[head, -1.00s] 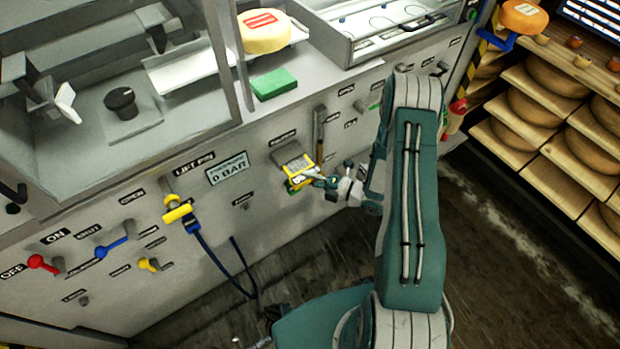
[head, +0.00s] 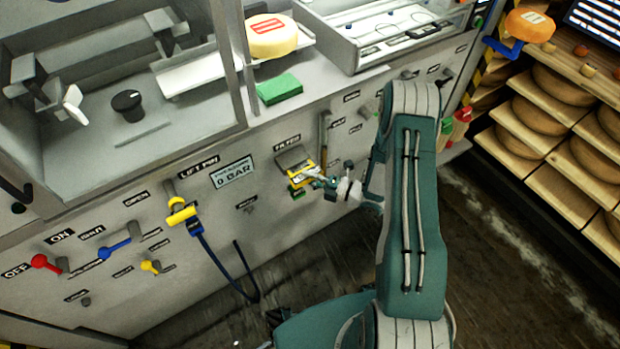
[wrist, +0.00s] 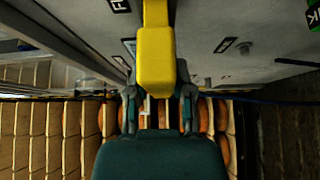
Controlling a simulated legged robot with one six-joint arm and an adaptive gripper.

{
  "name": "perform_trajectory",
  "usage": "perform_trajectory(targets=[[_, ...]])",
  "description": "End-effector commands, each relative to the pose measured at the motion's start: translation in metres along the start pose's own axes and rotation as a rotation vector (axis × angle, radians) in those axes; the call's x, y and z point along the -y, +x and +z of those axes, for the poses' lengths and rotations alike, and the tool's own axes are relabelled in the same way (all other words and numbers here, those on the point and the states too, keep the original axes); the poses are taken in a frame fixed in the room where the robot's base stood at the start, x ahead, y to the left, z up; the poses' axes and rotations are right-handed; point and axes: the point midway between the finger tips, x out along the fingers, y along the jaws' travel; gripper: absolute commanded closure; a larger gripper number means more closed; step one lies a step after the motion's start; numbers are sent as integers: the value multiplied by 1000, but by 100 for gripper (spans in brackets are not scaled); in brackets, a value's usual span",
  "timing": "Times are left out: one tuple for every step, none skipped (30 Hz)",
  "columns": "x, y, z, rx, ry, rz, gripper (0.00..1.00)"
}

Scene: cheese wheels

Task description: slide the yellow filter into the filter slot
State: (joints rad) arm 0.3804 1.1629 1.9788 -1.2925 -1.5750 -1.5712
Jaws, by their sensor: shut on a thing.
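The yellow filter (head: 302,169) is at the front panel, right at the filter slot (head: 290,156) with its grey hood, under a small label. The filter seems at least partly under the hood; how deep it sits I cannot tell. My gripper (head: 318,177) is shut on the filter's outer end, from the right side of the head view. In the wrist view the yellow filter (wrist: 156,62) stands between the two fingers of my gripper (wrist: 160,98) and runs up toward the panel. The slot opening is hidden there.
A blue-yellow lift-pin handle (head: 183,212) with a hanging cable is left of the slot. A vertical lever (head: 324,128) stands close on the right. A green block (head: 279,88) and a yellow cheese wheel (head: 272,36) rest above. Cheese shelves (head: 550,125) are at right.

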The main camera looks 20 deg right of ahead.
Motion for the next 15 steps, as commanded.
perform_trajectory(targets=[[0,1,0,-1,0,0,100],[0,2,1,-1,0,0,100],[0,2,1,-1,0,0,100],[0,3,2,-1,0,0,100],[0,4,2,-1,0,0,100],[0,4,2,-1,0,0,100],[0,5,3,-1,0,0,100],[0,5,3,-1,0,0,100],[0,6,4,-1,0,0,100],[0,7,4,0,-1,0,100],[0,7,4,0,-1,0,100],[0,8,5,0,-1,0,100],[0,8,5,0,-1,0,100],[0,9,6,0,-1,0,100],[0,10,6,0,-1,0,100]])
